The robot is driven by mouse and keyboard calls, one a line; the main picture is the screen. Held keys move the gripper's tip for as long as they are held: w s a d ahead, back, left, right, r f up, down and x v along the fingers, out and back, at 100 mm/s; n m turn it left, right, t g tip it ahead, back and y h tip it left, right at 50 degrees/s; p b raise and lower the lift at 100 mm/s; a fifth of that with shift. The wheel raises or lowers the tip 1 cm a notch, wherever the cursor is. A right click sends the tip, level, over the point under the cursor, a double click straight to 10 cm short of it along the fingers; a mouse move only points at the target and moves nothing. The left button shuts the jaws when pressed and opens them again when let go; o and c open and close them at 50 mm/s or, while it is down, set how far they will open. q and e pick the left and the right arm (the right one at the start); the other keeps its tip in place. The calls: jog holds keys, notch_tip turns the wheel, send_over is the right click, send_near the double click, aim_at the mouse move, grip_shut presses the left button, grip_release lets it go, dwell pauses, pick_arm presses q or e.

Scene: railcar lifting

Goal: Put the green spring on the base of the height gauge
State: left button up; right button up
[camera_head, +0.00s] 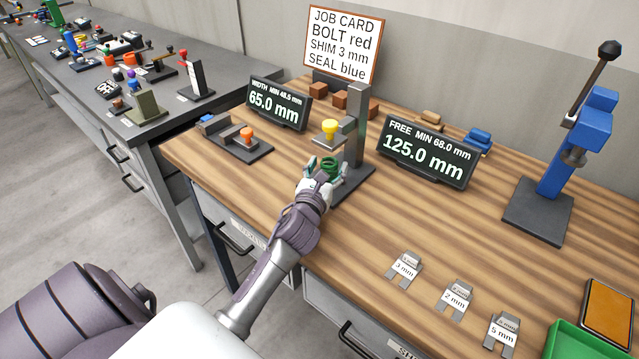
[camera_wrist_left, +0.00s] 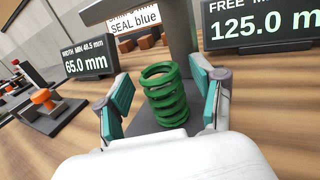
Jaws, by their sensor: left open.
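The green spring (camera_head: 329,167) stands upright on the dark base of the height gauge (camera_head: 355,185), as the left wrist view also shows the spring (camera_wrist_left: 165,97) on the base (camera_wrist_left: 143,123). The gauge has a grey column (camera_head: 355,130) and an arm with a yellow knob (camera_head: 330,127) above the spring. My left gripper (camera_head: 325,172) is open, with its teal finger pads (camera_wrist_left: 160,105) on either side of the spring; a gap shows between the left pad and the spring. The right pad is close to the spring. My right gripper is not in view.
The free-height display (camera_head: 425,150) reads 125.0 mm, right of the gauge. The width gauge (camera_head: 235,137) with an orange knob is at left. A blue press (camera_head: 560,150) stands at right. Labelled shims (camera_head: 455,297) lie at the front. Wood between them is clear.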

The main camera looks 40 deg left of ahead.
pick_arm(q)
jog(key=b+v, duration=0.1)
jog(key=v, duration=0.9)
jog(key=shift+s+r, duration=0.15)
jog(key=shift+s, duration=0.05)
